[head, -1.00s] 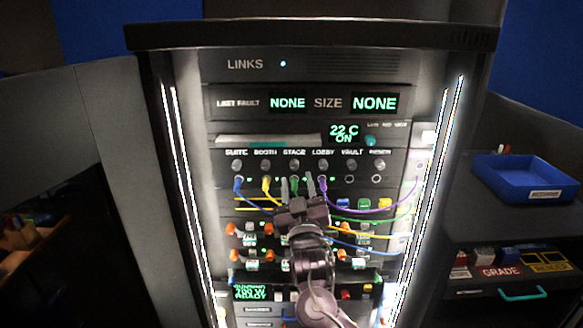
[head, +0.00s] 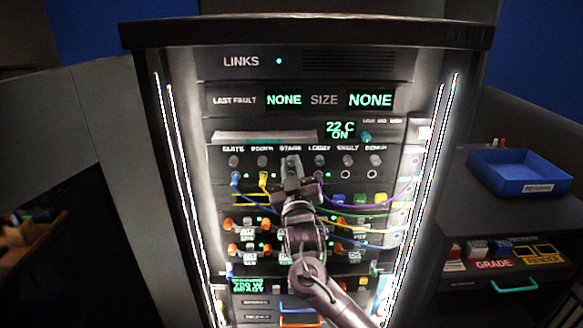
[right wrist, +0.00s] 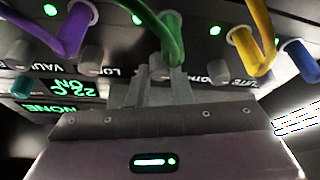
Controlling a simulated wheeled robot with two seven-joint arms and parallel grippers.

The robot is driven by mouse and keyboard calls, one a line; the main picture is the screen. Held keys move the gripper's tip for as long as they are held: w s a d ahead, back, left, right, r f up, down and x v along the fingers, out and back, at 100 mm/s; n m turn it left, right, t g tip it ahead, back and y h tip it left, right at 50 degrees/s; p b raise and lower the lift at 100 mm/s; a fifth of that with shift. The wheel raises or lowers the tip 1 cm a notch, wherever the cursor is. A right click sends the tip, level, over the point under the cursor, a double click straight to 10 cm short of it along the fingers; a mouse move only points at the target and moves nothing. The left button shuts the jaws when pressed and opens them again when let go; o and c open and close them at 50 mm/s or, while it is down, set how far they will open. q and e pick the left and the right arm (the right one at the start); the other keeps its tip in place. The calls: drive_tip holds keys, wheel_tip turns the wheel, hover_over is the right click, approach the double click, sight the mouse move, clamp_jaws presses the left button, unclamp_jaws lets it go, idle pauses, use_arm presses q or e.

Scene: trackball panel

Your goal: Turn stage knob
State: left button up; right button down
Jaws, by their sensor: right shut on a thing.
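The stage knob sits under the STAGE label in the row of small grey knobs on the rack panel. In the head view my right gripper (head: 291,166) covers it. In the right wrist view, which shows the panel upside down, the stage knob (right wrist: 159,70) is between the two fingertips of my right gripper (right wrist: 159,78), which is shut on it. A green cable (right wrist: 170,38) is plugged in beside this knob, very near the fingers. My left gripper is not in view.
Neighbouring knobs, such as the lobby knob (right wrist: 91,59) and booth knob (right wrist: 217,70), stand close on both sides. Yellow (right wrist: 250,38), purple (head: 386,201) and blue cables hang around the arm. A blue tray (head: 525,172) stands on the right-hand counter.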

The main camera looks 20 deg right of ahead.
drive_tip(key=shift+n, duration=0.3)
drive_tip(key=n+y+p, duration=0.1)
drive_tip(key=n+p, duration=0.1)
drive_tip(key=n, duration=0.1)
drive_tip(key=n+y+p, duration=0.1)
drive_tip(key=n+y, duration=0.1)
drive_tip(key=n, duration=0.1)
drive_tip(key=shift+d+r+n+g+p, duration=0.1)
drive_tip(key=shift+r+n+g+p, duration=0.1)
drive_tip(key=shift+n+g+p, duration=0.15)
drive_tip(key=n+g+y+p, duration=0.1)
drive_tip(key=n, duration=0.2)
drive_tip(key=n+g+y+p, duration=0.1)
drive_tip(key=n+p, duration=0.1)
drive_tip(key=n, duration=0.2)
drive_tip(key=shift+r+n+y+p, duration=0.1)
drive_tip(key=shift+n+y+p, duration=0.2)
drive_tip(key=shift+y, duration=0.1)
drive_tip(key=n+g+p, duration=0.1)
drive_tip(key=n, duration=0.2)
drive_tip(key=shift+n+g+p, duration=0.45)
drive_tip(key=shift+n+g, duration=0.3)
drive_tip(key=shift+n, duration=0.6)
drive_tip(key=c, duration=1.3)
unclamp_jaws()
